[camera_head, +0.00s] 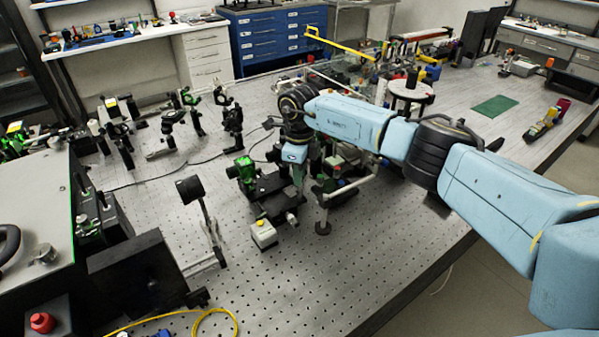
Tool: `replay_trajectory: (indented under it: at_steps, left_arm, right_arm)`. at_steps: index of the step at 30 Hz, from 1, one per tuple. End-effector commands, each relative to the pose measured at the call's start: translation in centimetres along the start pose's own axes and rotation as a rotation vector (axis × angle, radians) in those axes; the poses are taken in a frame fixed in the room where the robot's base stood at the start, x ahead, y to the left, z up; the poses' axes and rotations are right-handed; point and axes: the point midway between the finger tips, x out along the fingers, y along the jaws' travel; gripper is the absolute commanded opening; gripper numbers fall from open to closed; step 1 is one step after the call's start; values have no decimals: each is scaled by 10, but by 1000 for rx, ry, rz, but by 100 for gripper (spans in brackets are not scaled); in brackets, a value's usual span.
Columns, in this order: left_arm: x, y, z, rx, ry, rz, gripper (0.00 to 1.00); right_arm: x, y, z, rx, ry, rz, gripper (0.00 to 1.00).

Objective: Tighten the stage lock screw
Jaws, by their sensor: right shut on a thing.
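My right arm reaches in from the right over the perforated optical table (330,285). My right gripper (298,182) points down at the right side of a black stage assembly (268,192) with a green-lit mount (243,170). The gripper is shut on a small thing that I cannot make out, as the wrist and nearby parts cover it. I cannot pick out the stage lock screw for certain. My left gripper is not in view.
A small pale box with a yellow button (263,234) stands in front of the stage. Several optic mounts (172,122) stand behind left, and a black panel on a post (191,190) stands left. Table front is mostly clear. A yellow cable (215,312) lies at the front left.

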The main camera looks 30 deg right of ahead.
Motion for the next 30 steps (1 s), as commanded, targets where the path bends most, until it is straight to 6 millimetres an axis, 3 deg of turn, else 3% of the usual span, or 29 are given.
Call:
replay_trajectory:
  at_steps: [30]
  left_arm:
    - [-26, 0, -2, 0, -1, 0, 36]
  right_arm:
    - [-3, -2, -1, 966, -1, -2, 0]
